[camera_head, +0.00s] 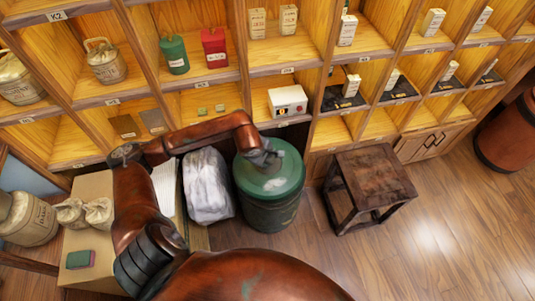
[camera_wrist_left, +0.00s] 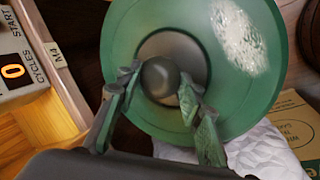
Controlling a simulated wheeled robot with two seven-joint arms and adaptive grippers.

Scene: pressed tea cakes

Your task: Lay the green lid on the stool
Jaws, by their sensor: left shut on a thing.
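The green lid (camera_head: 285,183) is a round disc that sits on top of a green drum (camera_head: 270,214), or so close over it that I cannot tell any gap. In the left wrist view the lid (camera_wrist_left: 245,90) fills the middle, with a dark round knob (camera_wrist_left: 160,75) at its centre. My left gripper (camera_head: 264,157) is over the lid, its two fingers (camera_wrist_left: 158,84) shut on the knob from both sides. The stool (camera_head: 375,175) is dark brown wood with a bare, worn top, standing to the right of the drum. My right gripper is not in view.
A shelf wall (camera_head: 230,75) with tins, packets and a white device (camera_head: 288,100) stands behind. A white wrapped bundle (camera_head: 207,187) is left of the drum. Cloth sacks (camera_head: 85,213) and a green block (camera_head: 80,259) lie farther left. The floor (camera_head: 420,240) right of the stool is clear.

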